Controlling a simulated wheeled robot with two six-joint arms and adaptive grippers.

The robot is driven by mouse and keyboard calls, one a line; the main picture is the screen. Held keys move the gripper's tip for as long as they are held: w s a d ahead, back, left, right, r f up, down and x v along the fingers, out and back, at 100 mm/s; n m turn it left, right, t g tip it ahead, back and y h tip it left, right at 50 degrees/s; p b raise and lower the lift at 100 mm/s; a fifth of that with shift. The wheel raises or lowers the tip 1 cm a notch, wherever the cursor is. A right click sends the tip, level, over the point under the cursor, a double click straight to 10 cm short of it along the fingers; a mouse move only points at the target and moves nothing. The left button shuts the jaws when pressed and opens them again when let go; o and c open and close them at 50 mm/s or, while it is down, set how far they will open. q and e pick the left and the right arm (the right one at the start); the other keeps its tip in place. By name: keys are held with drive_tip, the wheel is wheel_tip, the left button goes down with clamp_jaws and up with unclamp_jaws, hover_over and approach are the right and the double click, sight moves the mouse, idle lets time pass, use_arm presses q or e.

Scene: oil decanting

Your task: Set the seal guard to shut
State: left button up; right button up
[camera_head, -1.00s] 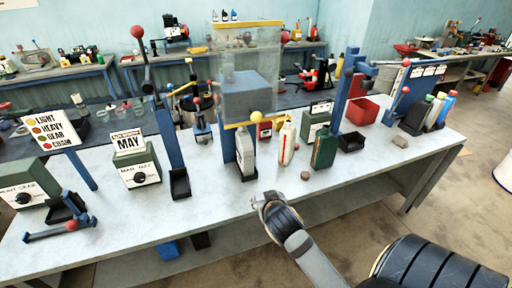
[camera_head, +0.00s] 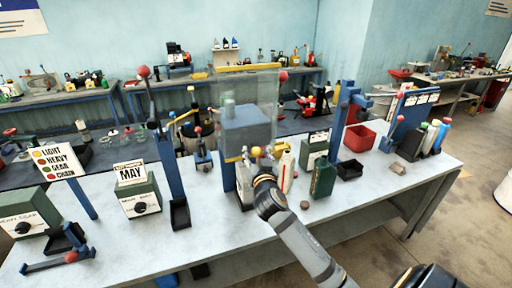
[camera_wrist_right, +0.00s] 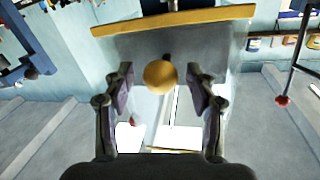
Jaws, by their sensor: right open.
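The seal guard (camera_head: 262,90) is a clear panel with a yellow top bar, standing raised in front of a grey-blue block in the head view. Its round yellow knob (camera_wrist_right: 160,76) shows in the wrist view, between the fingers of my right gripper (camera_wrist_right: 160,92). The fingers are open, with a gap on each side of the knob. In the head view my right gripper (camera_head: 262,160) is at the guard's lower edge and partly covers it. A yellow bar (camera_wrist_right: 175,20) crosses the top of the wrist view. My left gripper is not in view.
A grey bottle (camera_head: 243,190) stands below the guard, partly hidden by my arm. A cream bottle (camera_head: 286,172) and a green bottle (camera_head: 323,178) stand to the right. A blue post (camera_head: 168,150) with a red-knobbed lever is to the left. The front bench (camera_head: 225,225) has clear space at left centre.

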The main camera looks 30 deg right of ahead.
drive_tip(key=shift+w+d, duration=0.2)
drive_tip(key=shift+w, duration=0.3)
drive_tip(key=shift+c, duration=0.3)
clamp_jaws()
